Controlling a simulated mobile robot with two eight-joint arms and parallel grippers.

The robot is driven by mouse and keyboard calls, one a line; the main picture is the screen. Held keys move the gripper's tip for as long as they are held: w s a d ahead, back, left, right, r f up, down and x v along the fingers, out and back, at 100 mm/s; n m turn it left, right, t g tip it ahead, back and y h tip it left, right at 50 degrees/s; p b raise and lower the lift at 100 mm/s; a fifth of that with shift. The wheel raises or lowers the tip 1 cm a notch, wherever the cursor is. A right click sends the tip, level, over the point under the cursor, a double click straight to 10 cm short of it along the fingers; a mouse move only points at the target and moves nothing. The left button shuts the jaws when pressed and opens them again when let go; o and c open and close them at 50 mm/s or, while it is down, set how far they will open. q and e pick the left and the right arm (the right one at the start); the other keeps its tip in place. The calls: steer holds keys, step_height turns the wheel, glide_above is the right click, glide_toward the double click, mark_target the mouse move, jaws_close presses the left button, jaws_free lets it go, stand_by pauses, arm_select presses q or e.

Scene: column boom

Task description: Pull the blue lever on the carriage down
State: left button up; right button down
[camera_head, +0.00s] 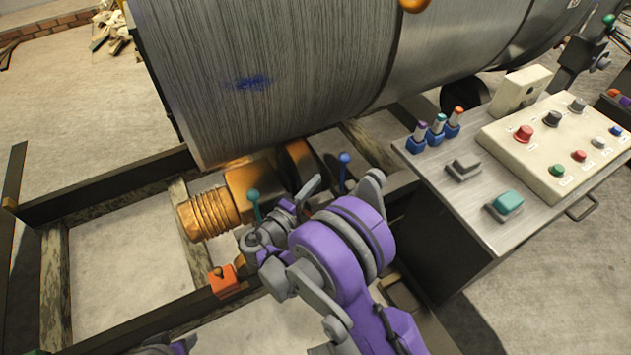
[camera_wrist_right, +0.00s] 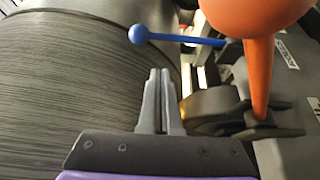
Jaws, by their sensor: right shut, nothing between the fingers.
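The blue lever (camera_head: 343,172) stands upright on the carriage below the big drum, with a round blue knob on top. In the right wrist view the blue lever (camera_wrist_right: 180,38) runs across the upper middle, its knob at the left end. My right gripper (camera_head: 314,184) is left of the blue lever and apart from it. Its fingertips (camera_wrist_right: 159,73) are pressed together with nothing between them, below the lever in the wrist view. The lever's foot is partly hidden by my right arm in the head view. My left gripper's fingers are not visible.
A teal-knobbed lever (camera_head: 254,204) stands left of my right gripper. An orange lever (camera_wrist_right: 259,70) looms close on the wrist view's right. The large drum (camera_head: 270,75) fills the space above. A control panel (camera_head: 555,140) on a metal table stands at right.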

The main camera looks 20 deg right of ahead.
mark_target(343, 175)
steer(key=shift+w+b, duration=0.3)
steer(key=shift+w, duration=0.5)
steer(key=shift+r, duration=0.1)
steer(key=w+d, duration=0.1)
steer(key=d, duration=0.7)
steer(key=shift+w, duration=0.15)
